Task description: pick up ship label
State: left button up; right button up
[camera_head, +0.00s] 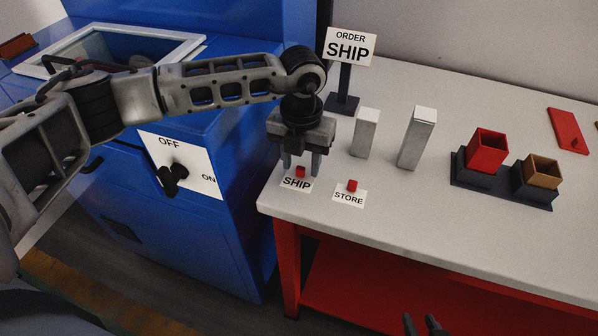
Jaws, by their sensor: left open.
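The ship label (296,184) is a small white card reading SHIP with a red knob (301,171) on it, lying near the left front corner of the table. My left gripper (301,170) points down over it, open, with its fingers on either side of the red knob. I cannot tell whether the fingers touch the card. The store label (349,197) with its own red knob (352,185) lies just to the right. My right gripper (424,326) shows only as two dark fingertips at the bottom edge, set apart, with nothing visible between them.
An ORDER SHIP sign (349,47) stands behind my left gripper. Two upright grey blocks (365,132) (416,138) stand right of it. A dark holder (475,181) carries red and brown open boxes. A blue machine (220,235) with an OFF/ON switch stands left. The table front (420,220) is clear.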

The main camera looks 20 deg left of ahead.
pick_arm(q)
jog(key=shift+f, duration=0.15)
grip_shut()
